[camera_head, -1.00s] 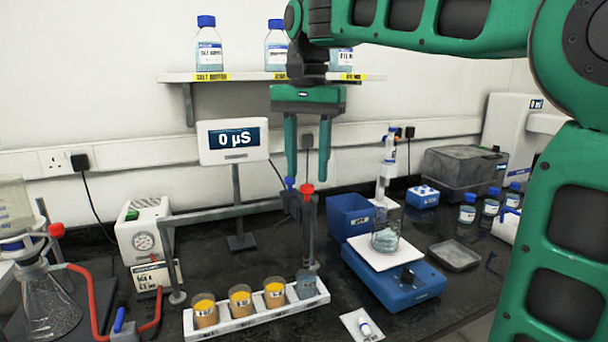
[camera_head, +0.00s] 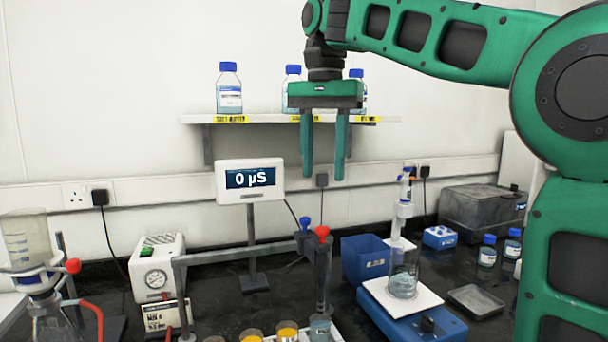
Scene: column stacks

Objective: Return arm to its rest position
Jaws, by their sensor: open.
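My gripper (camera_head: 325,180) hangs from my green arm with its two fingers pointing down. The fingers stand apart with nothing between them, so it is open and empty. In the picture it is in front of the wall shelf, above the bench and right of the display reading 0 µS (camera_head: 250,179). The fingertips are clear of everything below.
Blue-capped bottles (camera_head: 229,90) stand on the shelf (camera_head: 260,119), partly behind my gripper. Below are a red-and-blue-knobbed valve stand (camera_head: 322,262), a blue box (camera_head: 365,260) and a beaker (camera_head: 403,280) on a blue balance (camera_head: 425,325). Glassware (camera_head: 30,240) stands at the left.

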